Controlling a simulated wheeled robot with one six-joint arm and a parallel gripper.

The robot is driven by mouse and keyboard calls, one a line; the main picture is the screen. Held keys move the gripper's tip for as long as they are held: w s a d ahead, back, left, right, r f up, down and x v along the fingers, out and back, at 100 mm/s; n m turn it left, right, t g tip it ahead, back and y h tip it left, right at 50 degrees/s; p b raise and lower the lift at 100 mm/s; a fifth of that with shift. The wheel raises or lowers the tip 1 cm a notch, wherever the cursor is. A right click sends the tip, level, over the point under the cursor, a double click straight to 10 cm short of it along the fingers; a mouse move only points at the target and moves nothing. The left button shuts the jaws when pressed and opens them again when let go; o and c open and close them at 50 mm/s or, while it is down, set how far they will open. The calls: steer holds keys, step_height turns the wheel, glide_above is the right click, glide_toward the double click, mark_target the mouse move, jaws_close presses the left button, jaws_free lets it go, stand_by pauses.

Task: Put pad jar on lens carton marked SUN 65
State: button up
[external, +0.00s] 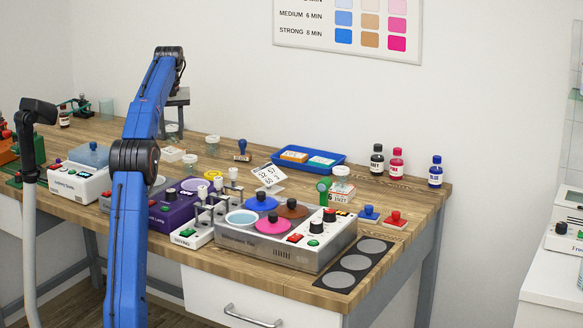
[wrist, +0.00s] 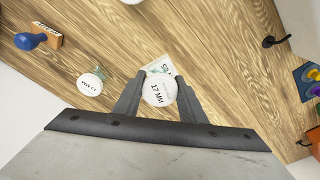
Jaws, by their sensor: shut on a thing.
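My gripper (wrist: 160,82) is shut on a jar with a white round lid (wrist: 158,92) that reads 17 MM. In the external view my gripper (external: 174,120) is partly behind my blue arm, with the clear held jar (external: 172,131) below it. A small white carton (wrist: 160,66) with green print shows partly behind the jar in the wrist view; its print is too small to read surely. In the external view a small white carton (external: 172,154) lies on the bench below the jar, with a gap between them in the picture. The jar hides part of the carton.
Another lidded jar (wrist: 90,83) and a blue-handled stamp (wrist: 38,41) stand left in the wrist view.

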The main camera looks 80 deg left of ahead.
mark_target(166, 152)
steer(key=shift+s+a+f, duration=0.1)
steer(key=shift+s+a, duration=0.15)
steer(key=shift+s, duration=0.25)
steer(key=shift+s+a, duration=0.2)
steer(key=shift+s, duration=0.25)
steer(key=shift+s+f, duration=0.15)
steer(key=shift+f, duration=1.3)
steer(key=shift+f, duration=0.1)
steer(key=o, duration=1.1)
steer(key=shift+c, duration=0.2)
step_height(166, 152, up, 4)
steer(key=shift+d+r, duration=0.15)
steer(key=shift+r, duration=0.05)
steer(key=shift+d+r, duration=0.15)
steer(key=shift+r, duration=0.45)
